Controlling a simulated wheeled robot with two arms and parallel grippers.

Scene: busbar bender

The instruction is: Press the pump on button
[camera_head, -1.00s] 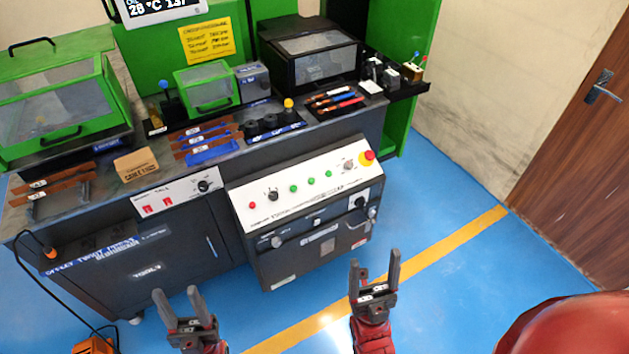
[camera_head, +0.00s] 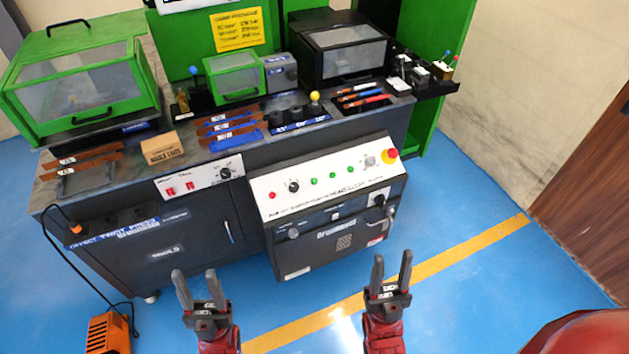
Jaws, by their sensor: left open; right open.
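The white sloped control panel (camera_head: 325,205) is on the front of the dark machine. It bears a red button (camera_head: 272,196) at its left, a black knob (camera_head: 292,187), several green buttons (camera_head: 332,175), and a yellow-and-red emergency stop (camera_head: 390,156) at its right end. The labels are too small to read, so I cannot tell which one is the pump on button. My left gripper (camera_head: 197,290) is open and empty, low in front of the dark cabinet. My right gripper (camera_head: 391,272) is open and empty, below and in front of the panel's right side. Neither touches the panel.
A smaller white panel (camera_head: 199,180) with red switches is left of the control panel. The bench top holds copper bars (camera_head: 228,127), a wooden block (camera_head: 162,148) and a green guard box (camera_head: 80,85). An orange pedal (camera_head: 108,333) lies on the floor at left. Blue floor (camera_head: 490,290) is free at right.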

